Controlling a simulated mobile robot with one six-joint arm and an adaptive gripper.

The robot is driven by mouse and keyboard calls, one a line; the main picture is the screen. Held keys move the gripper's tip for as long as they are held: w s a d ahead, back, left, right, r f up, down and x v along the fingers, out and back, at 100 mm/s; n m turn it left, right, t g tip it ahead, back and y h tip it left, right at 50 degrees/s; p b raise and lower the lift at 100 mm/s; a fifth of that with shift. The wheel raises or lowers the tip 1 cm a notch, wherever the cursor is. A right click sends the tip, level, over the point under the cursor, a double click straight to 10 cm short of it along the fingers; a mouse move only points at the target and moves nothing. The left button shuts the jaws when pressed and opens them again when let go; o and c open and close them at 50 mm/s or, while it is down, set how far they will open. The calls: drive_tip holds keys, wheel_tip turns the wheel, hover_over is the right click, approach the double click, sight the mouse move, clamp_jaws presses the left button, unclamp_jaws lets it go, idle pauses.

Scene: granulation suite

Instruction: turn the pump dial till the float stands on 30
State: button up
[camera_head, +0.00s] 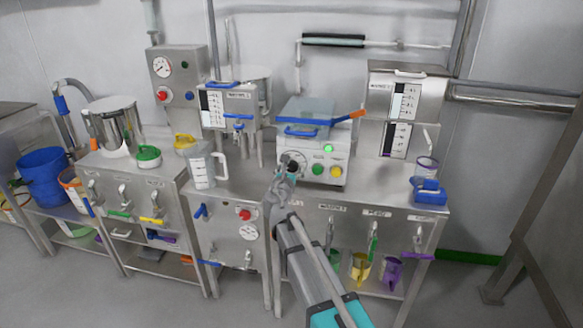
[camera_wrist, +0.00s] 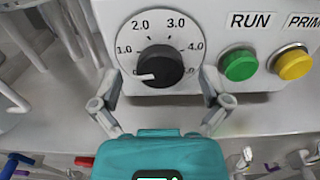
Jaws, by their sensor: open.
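The pump dial (camera_wrist: 160,66) is a round black knob on the white pump panel, with a scale around it; 1.0, 2.0, 3.0 and 4.0 are readable. Its white mark points left and slightly down, below 1.0. In the head view the pump (camera_head: 312,150) stands on the steel bench, the dial partly behind my gripper (camera_head: 285,178). In the wrist view my gripper (camera_wrist: 160,82) is open, one finger at each side of the dial's lower part, not closed on it. Scale gauges show at left (camera_head: 213,107) and right (camera_head: 404,102); the float and its reading are too small to tell.
Beside the dial are a green button (camera_wrist: 239,65) and a yellow button (camera_wrist: 293,63).

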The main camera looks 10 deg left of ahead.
drive_tip(key=shift+w, duration=0.8)
drive_tip(key=c, duration=1.1)
